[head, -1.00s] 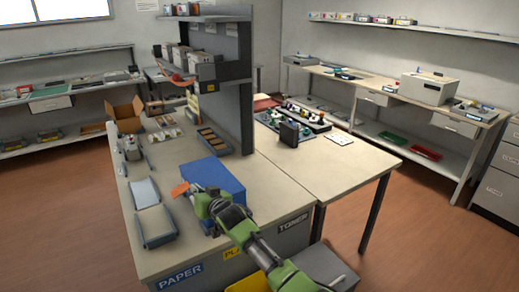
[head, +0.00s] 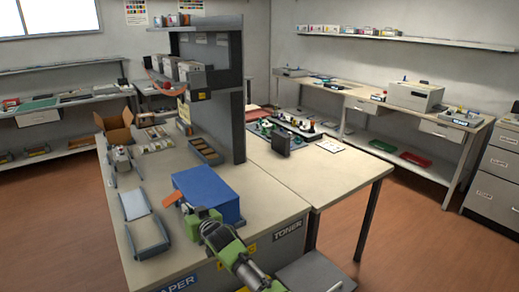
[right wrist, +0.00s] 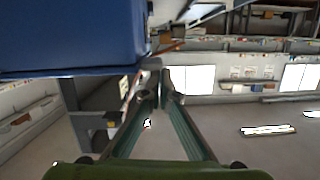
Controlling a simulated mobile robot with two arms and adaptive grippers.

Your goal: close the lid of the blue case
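The blue case (head: 207,190) stands on the near part of the beige table in the head view, its top looking closed and flat. Its blue wall (right wrist: 70,35) fills the upper left of the right wrist view. My right gripper (head: 193,212) is at the near left side of the case. In the right wrist view, its fingertips (right wrist: 158,88) come together with nothing visible between them, beside and below the case. Whether they touch it I cannot tell. My left gripper is not in view.
An orange piece (head: 172,191) shows at the case's left edge; what it belongs to is unclear. Grey trays (head: 150,252) lie to the left. A brown tray (head: 205,150) and a cardboard box (head: 117,127) are farther back. A grey shelf unit (head: 236,125) stands behind.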

